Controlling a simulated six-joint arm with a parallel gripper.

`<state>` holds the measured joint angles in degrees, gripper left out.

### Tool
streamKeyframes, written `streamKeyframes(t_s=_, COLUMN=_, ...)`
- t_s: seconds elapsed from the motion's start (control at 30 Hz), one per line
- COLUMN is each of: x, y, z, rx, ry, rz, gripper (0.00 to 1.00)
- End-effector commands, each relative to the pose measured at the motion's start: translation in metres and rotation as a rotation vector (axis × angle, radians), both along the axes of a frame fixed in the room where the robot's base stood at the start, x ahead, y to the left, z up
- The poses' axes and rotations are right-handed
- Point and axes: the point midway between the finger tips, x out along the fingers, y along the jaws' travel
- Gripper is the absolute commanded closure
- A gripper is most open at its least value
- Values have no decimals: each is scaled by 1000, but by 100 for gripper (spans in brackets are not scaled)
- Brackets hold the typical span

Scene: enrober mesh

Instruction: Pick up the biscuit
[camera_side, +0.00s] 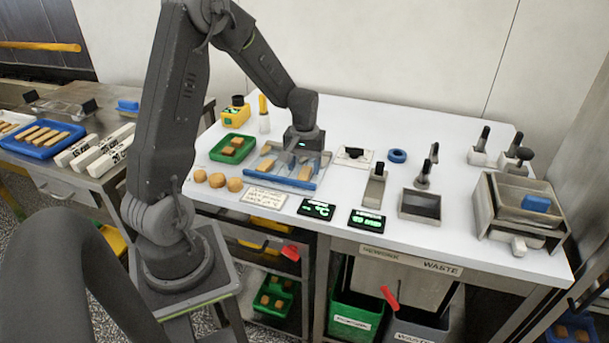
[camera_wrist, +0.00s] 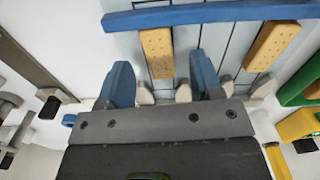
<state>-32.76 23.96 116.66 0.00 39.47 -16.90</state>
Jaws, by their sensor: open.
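Two oblong golden-brown biscuits lie on a pale wire-lined rack with a blue front bar (camera_side: 280,181). In the side view the right biscuit (camera_side: 305,172) and the left biscuit (camera_side: 266,165) lie apart. My gripper (camera_side: 296,157) is over the rear of the rack, pointing down. In the wrist view my gripper (camera_wrist: 163,68) has its two blue fingers apart, with nothing held. The right biscuit (camera_wrist: 157,52) shows between the fingertips there, with clear gaps to both; the height gap cannot be told. The left biscuit (camera_wrist: 272,45) is outside the fingers.
A green tray (camera_side: 222,158) with biscuits is left of the rack. Round biscuits (camera_side: 217,180) lie in front of it. Pale pegs (camera_wrist: 184,93) stand near the fingers. Two displays (camera_side: 317,209), a blue ring (camera_side: 397,156) and a dark-topped metal box (camera_side: 419,205) are to the right.

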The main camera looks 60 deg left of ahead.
Motion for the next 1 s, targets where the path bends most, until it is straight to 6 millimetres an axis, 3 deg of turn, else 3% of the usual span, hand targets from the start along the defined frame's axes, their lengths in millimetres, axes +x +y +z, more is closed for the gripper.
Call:
streamKeyframes(t_s=0.13, x=0, y=0, z=-17, rx=-1, ry=1, rz=0, gripper=40)
streamKeyframes(t_s=0.4, x=0, y=0, z=-20, rx=0, ry=-1, rz=0, gripper=40)
streamKeyframes(t_s=0.87, x=0, y=0, z=-19, rx=0, ry=-1, rz=-1, gripper=84)
streamKeyframes(t_s=1.0, x=1, y=0, z=-19, rx=1, ry=-2, rz=-1, gripper=85)
